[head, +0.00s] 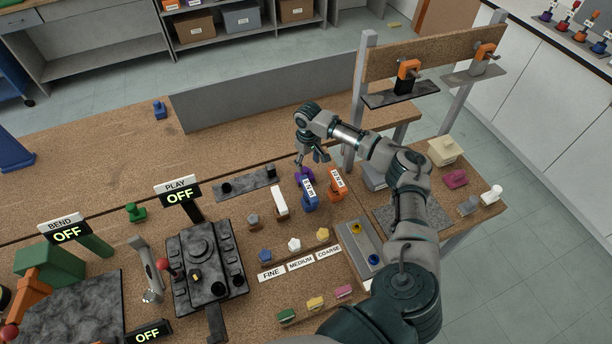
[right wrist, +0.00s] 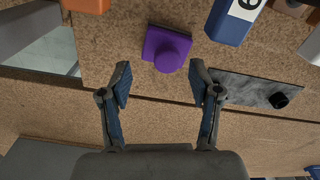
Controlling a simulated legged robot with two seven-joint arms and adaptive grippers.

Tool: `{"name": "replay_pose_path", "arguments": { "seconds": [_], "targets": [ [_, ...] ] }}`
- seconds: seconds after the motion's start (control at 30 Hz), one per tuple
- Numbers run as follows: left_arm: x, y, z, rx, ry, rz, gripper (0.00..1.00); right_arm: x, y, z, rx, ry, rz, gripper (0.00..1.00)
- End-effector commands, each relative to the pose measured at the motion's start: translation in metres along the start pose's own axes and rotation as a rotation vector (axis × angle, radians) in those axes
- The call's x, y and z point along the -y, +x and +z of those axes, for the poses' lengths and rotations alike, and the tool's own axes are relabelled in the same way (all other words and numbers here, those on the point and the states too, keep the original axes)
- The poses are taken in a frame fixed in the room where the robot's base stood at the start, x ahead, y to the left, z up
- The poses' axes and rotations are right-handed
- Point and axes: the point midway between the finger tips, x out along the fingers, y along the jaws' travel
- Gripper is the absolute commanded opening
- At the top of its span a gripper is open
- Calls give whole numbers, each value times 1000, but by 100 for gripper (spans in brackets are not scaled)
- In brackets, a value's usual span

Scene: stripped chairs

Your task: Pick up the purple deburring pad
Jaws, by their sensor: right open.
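In the right wrist view the pad (right wrist: 166,48) shows a square base with a round knob. My right gripper (right wrist: 161,84) is open and empty, and the pad sits beyond the gap between its fingertips. The height between fingers and pad is hard to tell. My left gripper is not in view.
A wooden rack (head: 430,52) rises at the back right. The bench behind the pad (head: 235,148) is clear.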

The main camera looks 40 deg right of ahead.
Motion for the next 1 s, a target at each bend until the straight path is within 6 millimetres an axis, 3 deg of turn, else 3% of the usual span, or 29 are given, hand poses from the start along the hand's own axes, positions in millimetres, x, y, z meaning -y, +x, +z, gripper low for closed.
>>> {"name": "replay_pose_path", "arguments": {
  "seconds": [0.17, 0.4, 0.67, 0.9, 1.0],
  "targets": [
    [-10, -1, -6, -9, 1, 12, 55, 4, 17, -3, 2, 0, 5, 63],
    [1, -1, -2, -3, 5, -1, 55, 3, 50, -5, 1, -1, 3, 63],
    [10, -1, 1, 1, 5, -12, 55, -2, 54, -5, 0, 0, -1, 63],
    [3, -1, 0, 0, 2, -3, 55, -1, 54, -5, 1, 0, 0, 3],
    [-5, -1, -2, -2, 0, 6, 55, 0, 54, -5, 1, 0, 2, 0]
  ]
}}
